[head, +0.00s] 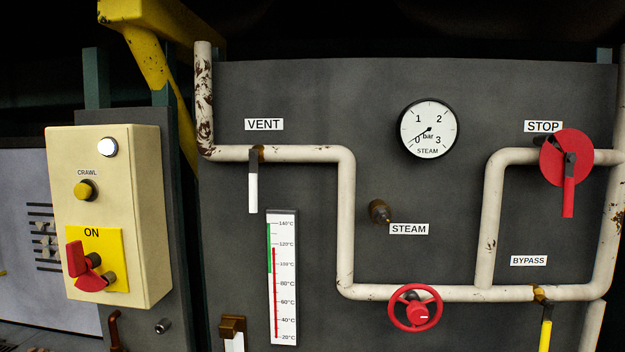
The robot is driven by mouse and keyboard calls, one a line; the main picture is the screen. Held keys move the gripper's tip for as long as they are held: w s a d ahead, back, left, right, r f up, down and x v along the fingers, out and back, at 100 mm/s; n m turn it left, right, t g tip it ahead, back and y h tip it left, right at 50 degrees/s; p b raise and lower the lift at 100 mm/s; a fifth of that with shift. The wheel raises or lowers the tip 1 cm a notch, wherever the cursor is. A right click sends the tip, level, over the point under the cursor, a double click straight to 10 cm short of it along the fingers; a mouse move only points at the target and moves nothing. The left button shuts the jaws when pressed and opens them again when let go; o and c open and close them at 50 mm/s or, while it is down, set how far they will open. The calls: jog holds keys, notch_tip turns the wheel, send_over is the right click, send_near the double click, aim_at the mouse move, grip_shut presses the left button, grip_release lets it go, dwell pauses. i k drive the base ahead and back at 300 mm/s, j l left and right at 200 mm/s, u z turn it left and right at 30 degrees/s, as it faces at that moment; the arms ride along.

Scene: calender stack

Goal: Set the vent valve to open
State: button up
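The vent valve (253,180) is a lever with a white handle on the white pipe, below the VENT label (264,124). Its handle hangs straight down, crosswise to the horizontal pipe (305,154). Its brownish pivot sits on the pipe. Nothing touches the lever. My gripper is not in view.
A beige control box (117,215) with a red switch stands at the left. A thermometer (283,280) is below the vent lever. A red handwheel (415,308), a yellow bypass lever (546,328), a pressure gauge (429,129) and a red stop lever (568,190) lie to the right.

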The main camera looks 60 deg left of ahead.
aim_at(253, 169)
jog(key=u, duration=2.6)
